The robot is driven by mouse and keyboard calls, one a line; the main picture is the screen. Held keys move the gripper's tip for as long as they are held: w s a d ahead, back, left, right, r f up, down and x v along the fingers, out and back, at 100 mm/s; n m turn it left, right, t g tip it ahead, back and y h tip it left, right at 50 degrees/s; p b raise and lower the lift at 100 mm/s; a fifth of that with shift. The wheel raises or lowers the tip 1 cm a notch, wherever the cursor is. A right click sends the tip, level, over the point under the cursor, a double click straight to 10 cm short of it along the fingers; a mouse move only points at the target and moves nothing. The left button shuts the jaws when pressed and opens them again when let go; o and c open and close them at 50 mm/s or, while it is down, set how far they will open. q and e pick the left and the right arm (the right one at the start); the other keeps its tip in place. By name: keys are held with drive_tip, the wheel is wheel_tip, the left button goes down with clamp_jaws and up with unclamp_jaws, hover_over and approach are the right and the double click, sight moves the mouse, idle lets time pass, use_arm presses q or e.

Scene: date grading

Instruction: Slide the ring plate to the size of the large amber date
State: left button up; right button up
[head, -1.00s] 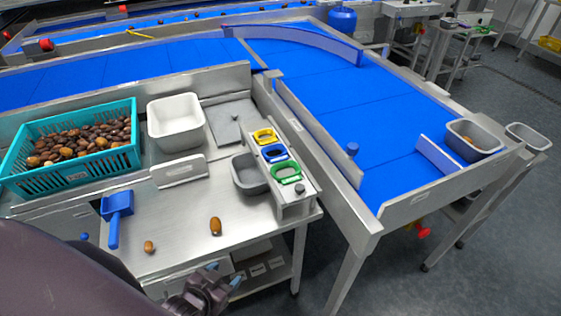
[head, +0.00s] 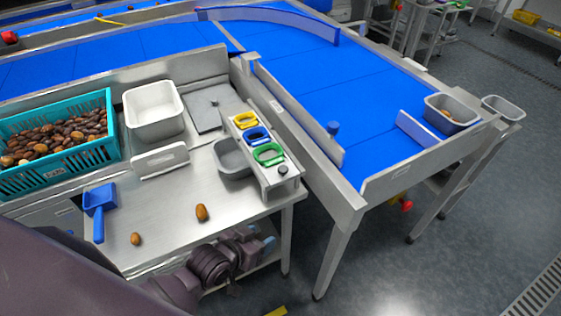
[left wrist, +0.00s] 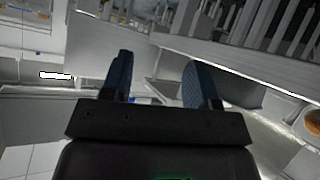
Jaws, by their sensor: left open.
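A large amber date (head: 202,212) lies on the steel table (head: 165,215), with a smaller brown-amber date (head: 136,238) to its left. A stand (head: 277,184) at the table's right end carries a yellow ring (head: 245,120), a blue ring (head: 257,136) and a green ring (head: 269,155) in a row. I cannot make out a separate sliding plate. My left gripper (head: 266,243) is below the table's front edge, apart from the dates and rings. In the left wrist view its two blue fingers (left wrist: 160,85) are apart with nothing between them. My right gripper is not seen.
A grey bin (head: 232,160) stands left of the rings. A white tub (head: 154,110), teal crate (head: 112,140) of dates and blue scoop (head: 99,205) are farther left. The blue conveyor (head: 330,90) runs behind and right. The table's front middle is mostly clear.

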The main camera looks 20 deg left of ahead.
use_arm(q)
drive_tip(key=w+d+r+m+g+h, duration=0.2)
drive_tip(key=w+d+r+g+h, duration=0.15)
drive_tip(key=w+d, duration=0.4)
wheel_tip(320, 180, up, 18)
drive_tip(key=m+g+y, duration=0.2)
drive_tip(key=g+y, duration=0.5)
hover_over(283, 168)
wheel_tip(283, 168, down, 9)
drive_tip(key=shift+r+b, duration=0.1)
drive_tip(key=shift+b, duration=0.2)
drive_tip(key=shift+f, duration=0.95)
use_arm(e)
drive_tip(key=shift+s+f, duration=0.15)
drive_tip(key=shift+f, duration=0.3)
use_arm(q)
drive_tip(key=shift+c, duration=0.3)
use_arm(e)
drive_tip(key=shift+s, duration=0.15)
